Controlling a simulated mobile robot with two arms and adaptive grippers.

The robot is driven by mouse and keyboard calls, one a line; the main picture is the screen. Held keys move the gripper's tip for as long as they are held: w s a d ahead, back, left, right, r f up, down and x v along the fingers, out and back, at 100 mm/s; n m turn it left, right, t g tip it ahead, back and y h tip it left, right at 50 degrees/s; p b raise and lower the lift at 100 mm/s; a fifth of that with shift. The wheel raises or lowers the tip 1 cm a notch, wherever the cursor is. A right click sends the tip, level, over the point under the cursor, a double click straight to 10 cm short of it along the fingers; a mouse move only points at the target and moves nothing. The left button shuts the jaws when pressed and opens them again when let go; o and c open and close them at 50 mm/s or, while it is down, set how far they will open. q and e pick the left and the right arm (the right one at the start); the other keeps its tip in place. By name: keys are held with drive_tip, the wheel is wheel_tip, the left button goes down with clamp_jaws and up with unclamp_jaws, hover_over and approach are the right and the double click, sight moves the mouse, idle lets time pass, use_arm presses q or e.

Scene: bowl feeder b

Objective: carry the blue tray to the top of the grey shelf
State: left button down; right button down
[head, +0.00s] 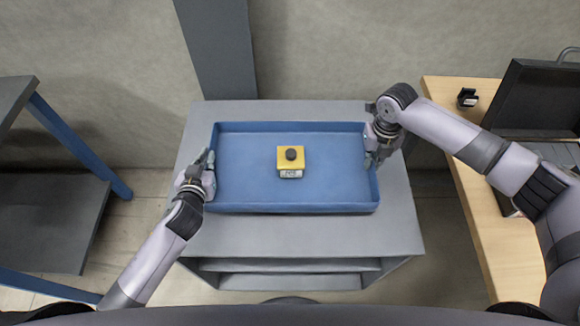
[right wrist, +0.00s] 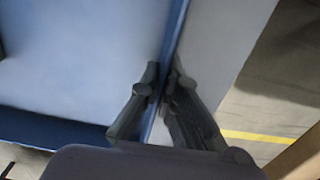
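The blue tray (head: 335,192) is a shallow, level rectangular tray over the top of the grey shelf (head: 300,235). I cannot tell whether it rests on the top or is held just above it. My left gripper (head: 207,165) is at the tray's left wall and appears shut on it; its fingertips are small here. My right gripper (head: 374,150) is at the right wall. In the right wrist view its fingers (right wrist: 162,95) lie on both sides of the tray's wall (right wrist: 176,35), closed on it. A yellow box with a dark round button (head: 291,160) sits inside the tray.
A wooden table (head: 470,215) with a black case (head: 530,95) and a small dark object (head: 467,97) stands at the right. A dark table with blue legs (head: 50,215) stands at the left. A grey column (head: 218,45) rises behind the shelf.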

sight(368, 171)
use_arm(q)
drive_tip(key=shift+r, duration=0.15)
use_arm(e)
drive_tip(key=shift+r, duration=0.1)
